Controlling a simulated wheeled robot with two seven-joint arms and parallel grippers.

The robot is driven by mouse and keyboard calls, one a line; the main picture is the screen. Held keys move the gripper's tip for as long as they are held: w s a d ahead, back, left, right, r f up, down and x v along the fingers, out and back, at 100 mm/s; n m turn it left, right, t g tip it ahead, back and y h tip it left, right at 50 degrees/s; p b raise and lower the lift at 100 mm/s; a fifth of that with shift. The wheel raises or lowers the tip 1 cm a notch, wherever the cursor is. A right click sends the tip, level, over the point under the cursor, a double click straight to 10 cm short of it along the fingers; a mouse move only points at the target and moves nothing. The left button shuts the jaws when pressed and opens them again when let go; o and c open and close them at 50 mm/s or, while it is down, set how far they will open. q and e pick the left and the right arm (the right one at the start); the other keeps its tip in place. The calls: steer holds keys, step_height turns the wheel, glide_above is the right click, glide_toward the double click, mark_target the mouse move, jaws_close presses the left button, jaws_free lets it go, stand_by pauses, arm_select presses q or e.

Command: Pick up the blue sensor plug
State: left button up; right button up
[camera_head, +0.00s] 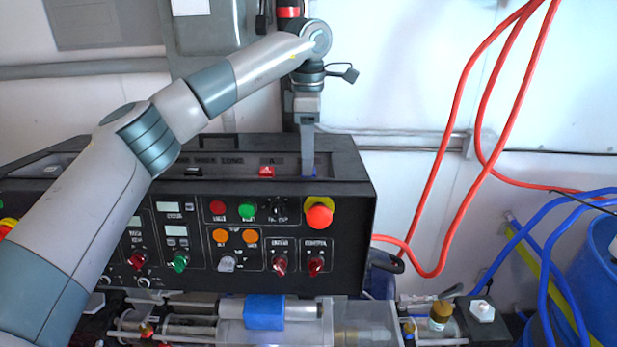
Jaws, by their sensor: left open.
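My left arm comes in from the left, and its gripper (308,165) points straight down at the top of the black control box (225,150). The gripper is open, though its fingers line up in this view and the gap between them does not show. A small patch of blue (309,177) shows at the fingertips on the box top; it looks like the blue sensor plug, mostly hidden by the fingers. I cannot tell whether the fingers touch it. My right gripper is not in view.
The box front carries several knobs and a red emergency button (319,213). A blue block (265,312) sits on a clear cylinder below. Red hoses (461,95) hang at the right, near blue hoses and a blue drum (598,285). The white wall (400,60) is behind.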

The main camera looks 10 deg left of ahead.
arm_select(q)
steer(key=shift+s+d+f+p, duration=0.1)
steer(key=shift+s+f+p, duration=0.05)
steer(key=shift+f+p, duration=1.15)
steer(key=shift+f, duration=0.85)
steer(key=c, duration=1.1)
